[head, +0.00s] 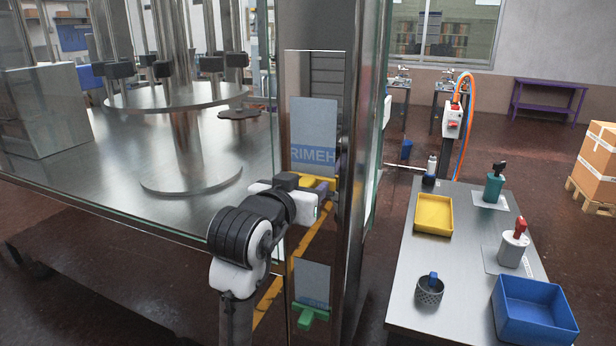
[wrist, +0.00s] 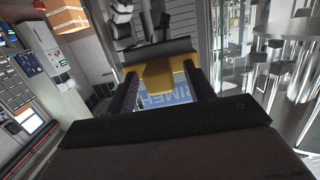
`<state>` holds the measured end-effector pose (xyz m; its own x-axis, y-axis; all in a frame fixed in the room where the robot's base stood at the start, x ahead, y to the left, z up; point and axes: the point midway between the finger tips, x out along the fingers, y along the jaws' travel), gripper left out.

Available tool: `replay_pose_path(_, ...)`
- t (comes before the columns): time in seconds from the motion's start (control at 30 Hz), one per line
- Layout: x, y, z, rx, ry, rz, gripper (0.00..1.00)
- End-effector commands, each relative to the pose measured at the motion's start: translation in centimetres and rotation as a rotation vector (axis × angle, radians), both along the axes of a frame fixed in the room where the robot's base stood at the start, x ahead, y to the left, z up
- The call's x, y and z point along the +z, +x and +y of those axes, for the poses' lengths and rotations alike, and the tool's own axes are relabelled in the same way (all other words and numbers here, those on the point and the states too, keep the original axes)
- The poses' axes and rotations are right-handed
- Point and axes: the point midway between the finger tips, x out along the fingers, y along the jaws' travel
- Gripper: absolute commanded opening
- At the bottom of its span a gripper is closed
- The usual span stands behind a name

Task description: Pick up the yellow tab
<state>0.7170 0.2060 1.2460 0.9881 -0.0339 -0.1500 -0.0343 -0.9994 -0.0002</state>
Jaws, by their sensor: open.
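The yellow tab (head: 315,181) sits at the lower edge of a pale blue panel (head: 313,130) lettered "RIMEH" in the slot of the glass-walled machine. My gripper (wrist: 162,78) is open, and in the wrist view the yellow tab (wrist: 166,76) shows between its two fingers, with the blue lettered panel behind it. I cannot tell whether the fingers touch the tab. In the head view my arm reaches up to the tab, and my wrist hides part of that area and the fingertips.
A green tab (head: 310,315) is under a second pale panel (head: 312,282) lower down. A metal post (head: 361,170) stands just right of the slot, with glass to the left. A bench (head: 455,258) at right holds a yellow tray (head: 434,214) and a blue bin (head: 534,310).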

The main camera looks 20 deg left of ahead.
Motion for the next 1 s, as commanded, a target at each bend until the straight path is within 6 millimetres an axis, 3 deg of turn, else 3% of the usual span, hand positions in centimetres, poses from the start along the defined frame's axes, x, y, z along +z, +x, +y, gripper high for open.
replay_pose_path(0.23, -0.11, 0.21, 0.00, 0.000, 0.000, 0.000, 0.53)
replay_pose_path(0.63, -0.07, 0.17, 0.00, 0.000, 0.000, 0.000, 0.00)
replay_pose_path(1.0, 0.11, 0.08, 0.01, 0.001, 0.002, -0.003, 0.00)
